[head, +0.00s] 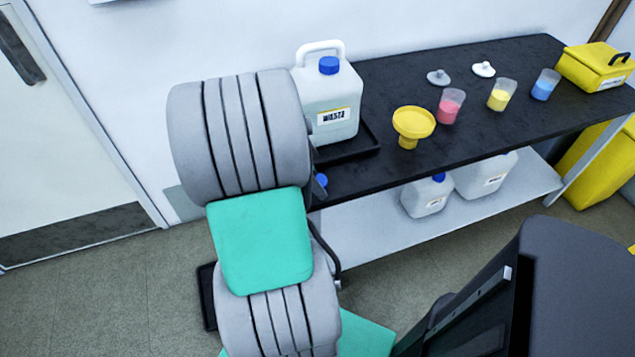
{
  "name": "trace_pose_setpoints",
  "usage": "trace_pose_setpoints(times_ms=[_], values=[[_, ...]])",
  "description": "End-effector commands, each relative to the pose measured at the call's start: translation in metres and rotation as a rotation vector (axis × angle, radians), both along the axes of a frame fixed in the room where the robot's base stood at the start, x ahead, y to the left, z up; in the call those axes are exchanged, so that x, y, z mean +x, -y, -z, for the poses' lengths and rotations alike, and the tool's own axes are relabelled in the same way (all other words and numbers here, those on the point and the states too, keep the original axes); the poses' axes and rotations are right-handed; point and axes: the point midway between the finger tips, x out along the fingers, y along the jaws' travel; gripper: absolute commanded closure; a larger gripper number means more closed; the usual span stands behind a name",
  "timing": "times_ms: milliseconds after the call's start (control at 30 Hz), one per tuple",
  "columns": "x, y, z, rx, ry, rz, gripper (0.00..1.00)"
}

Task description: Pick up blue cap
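A blue cap (329,65) sits on top of the white jug labelled WASTE (328,108), at the left end of the black bench in the head view. The jug has a handle and holds a clear liquid. A second small blue piece (321,180) shows at the bench's front left edge, right beside my arm. It is partly hidden, and I cannot tell whether it is a cap.
The jug stands in a black tray (357,148). A yellow funnel (411,124), red (450,108), yellow (501,96) and blue (545,86) beakers, two white-grey lids and a yellow case (594,68) stand on the bench. Two jugs are on the lower shelf (373,232).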

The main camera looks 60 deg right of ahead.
Motion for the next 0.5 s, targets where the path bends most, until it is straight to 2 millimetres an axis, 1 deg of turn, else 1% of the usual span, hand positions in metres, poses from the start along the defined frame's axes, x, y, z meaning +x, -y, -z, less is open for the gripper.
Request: trace_pose_setpoints(times_ms=[200, 500], values=[[-0.0001, 0.0006, 0.0009, -0.001, 0.001, -0.002, 0.29], [0.0002, 0.0004, 0.0007, -0.001, 0.001, -0.002, 0.53]])
